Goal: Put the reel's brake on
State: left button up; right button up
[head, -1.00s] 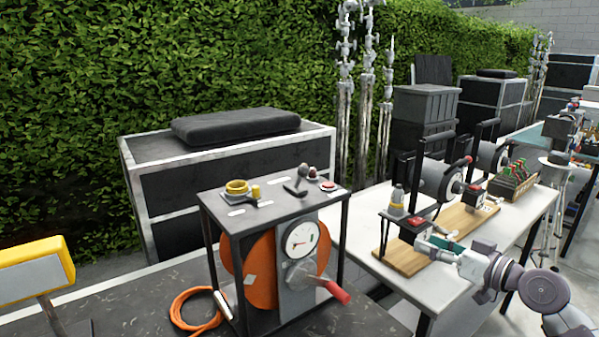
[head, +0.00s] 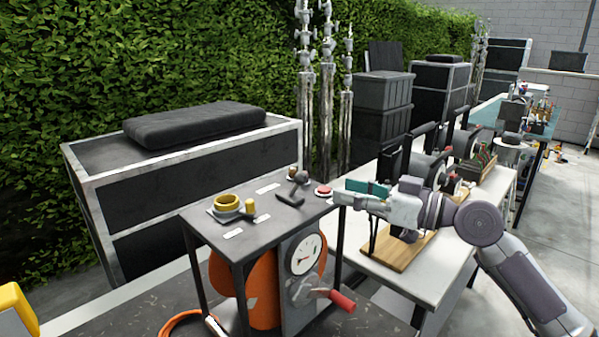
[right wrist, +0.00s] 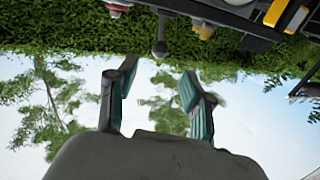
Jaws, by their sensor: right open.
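The reel has an orange drum (head: 265,280) in a dark frame, with a round gauge (head: 305,254) and a red crank handle (head: 342,300) on its front. Its top plate (head: 238,214) carries a short dark lever with a ball knob (head: 300,178), a red button (head: 323,190) and a yellow ring (head: 227,202). Which control is the brake is not labelled legibly. My right gripper (head: 345,191) is open and empty at the right edge of the top plate, beside the red button. In the right wrist view the ball knob (right wrist: 159,48) shows beyond the open fingers (right wrist: 158,75). My left gripper is out of view.
A white bench (head: 430,290) with a wooden board (head: 405,255) and small devices stands right of the reel, behind my right arm. An orange hose (head: 180,322) lies by the reel's foot. A dark case (head: 190,180) stands behind, before a hedge.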

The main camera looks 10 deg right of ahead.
aim_at(301, 175)
jog(key=x, duration=0.1)
jog(key=p+x, duration=0.1)
jog(key=x, duration=0.2)
jog(key=shift+w+a+r+p, duration=0.2)
jog(key=shift+r+p, duration=0.1)
jog(key=x, duration=0.1)
jog(key=p+x, duration=0.1)
jog(key=x, duration=0.1)
jog(key=p+x, duration=0.1)
jog(key=x, duration=0.1)
jog(key=shift+a+f, duration=0.1)
jog(key=shift+f, duration=0.15)
jog(key=shift+w+a+f, duration=0.1)
jog(key=shift+w+a, duration=0.2)
jog(key=shift+w, duration=0.05)
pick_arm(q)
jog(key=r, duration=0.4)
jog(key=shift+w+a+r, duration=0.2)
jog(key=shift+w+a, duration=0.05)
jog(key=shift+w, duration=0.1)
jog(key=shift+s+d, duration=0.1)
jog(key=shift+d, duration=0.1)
pick_arm(e)
grip_shut()
